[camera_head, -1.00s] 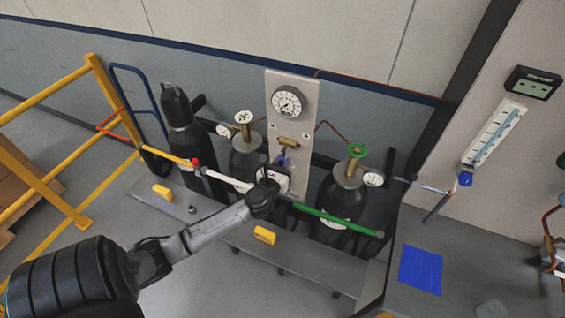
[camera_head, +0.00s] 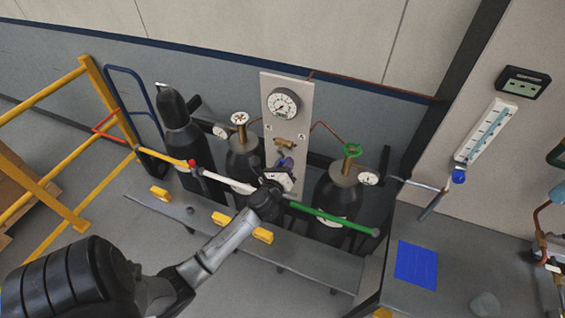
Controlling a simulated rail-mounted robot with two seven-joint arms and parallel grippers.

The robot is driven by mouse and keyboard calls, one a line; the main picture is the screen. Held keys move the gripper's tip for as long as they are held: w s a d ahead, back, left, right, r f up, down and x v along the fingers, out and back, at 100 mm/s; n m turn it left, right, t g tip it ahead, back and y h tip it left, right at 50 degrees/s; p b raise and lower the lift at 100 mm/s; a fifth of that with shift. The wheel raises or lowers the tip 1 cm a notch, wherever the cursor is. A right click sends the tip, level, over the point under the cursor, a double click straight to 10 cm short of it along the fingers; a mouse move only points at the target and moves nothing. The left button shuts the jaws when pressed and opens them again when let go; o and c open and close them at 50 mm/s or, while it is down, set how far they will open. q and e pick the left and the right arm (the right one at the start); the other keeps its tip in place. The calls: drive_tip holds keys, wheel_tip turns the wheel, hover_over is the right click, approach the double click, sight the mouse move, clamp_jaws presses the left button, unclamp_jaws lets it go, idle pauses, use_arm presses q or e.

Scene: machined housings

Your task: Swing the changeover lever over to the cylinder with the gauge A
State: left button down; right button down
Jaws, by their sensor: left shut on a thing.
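The changeover lever (camera_head: 287,162) is a small blue handle below a brass valve (camera_head: 286,143) on the pale upright panel (camera_head: 301,122). My left gripper (camera_head: 282,176) reaches up to it from below and is shut on it; its fingers largely hide the handle. Black cylinders stand on both sides of the panel. One small gauge (camera_head: 220,131) shows by the left cylinders and another (camera_head: 369,178) by the right cylinder (camera_head: 328,203) with the green handwheel (camera_head: 351,150). The letters marking the gauges are too small to read. My right gripper is out of view.
A large round gauge (camera_head: 283,103) sits above the valve. A rail with yellow, white and green (camera_head: 334,218) lengths crosses before the cylinders. Yellow blocks (camera_head: 158,193) lie on the low grey ledge. A bench with a blue sheet (camera_head: 416,263) stands right; a yellow railing (camera_head: 110,105) stands left.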

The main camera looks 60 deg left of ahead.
use_arm(q)
drive_tip(key=shift+w+d+r+n, duration=0.15)
drive_tip(key=shift+d+r+n, duration=0.1)
drive_tip(key=shift+n, duration=0.55)
drive_tip(key=c, duration=1)
unclamp_jaws()
drive_tip(key=shift+d, duration=0.1)
drive_tip(key=b+v, duration=0.1)
drive_tip(key=v, duration=1.2)
drive_tip(key=shift+s+d, duration=0.15)
drive_tip(key=shift+s, duration=0.2)
